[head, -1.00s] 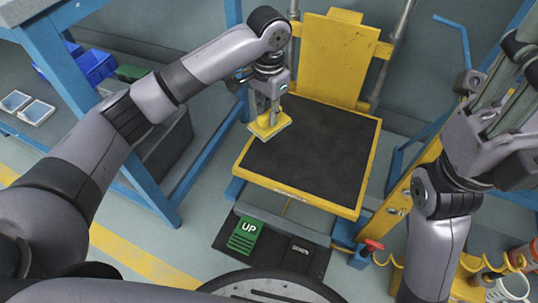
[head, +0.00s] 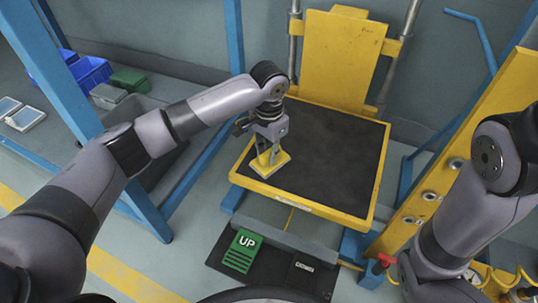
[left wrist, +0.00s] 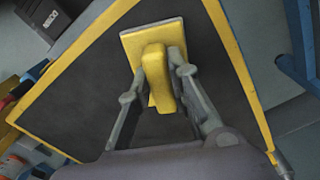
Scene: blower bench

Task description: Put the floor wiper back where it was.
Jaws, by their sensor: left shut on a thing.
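The floor wiper (head: 268,164) is a small yellow block with a flat rectangular base and an upright grip. My left gripper (head: 267,150) is shut on its grip and points down. The wiper is over the front left part of the black-topped platform with yellow edges (head: 303,204); I cannot tell whether its base touches the top. In the left wrist view, the wiper (left wrist: 157,70) sits between my left gripper's fingers (left wrist: 160,82), with the dark top behind it. My right arm is at the right of the head view, but its gripper is out of view.
A yellow backboard (head: 340,60) stands behind the platform between metal rods. A yellow post (head: 455,150) stands at the right. A blue frame (head: 70,75) with blue bins (head: 85,70) is at the left. A green UP pedal (head: 242,250) is on the floor in front. Most of the platform top is clear.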

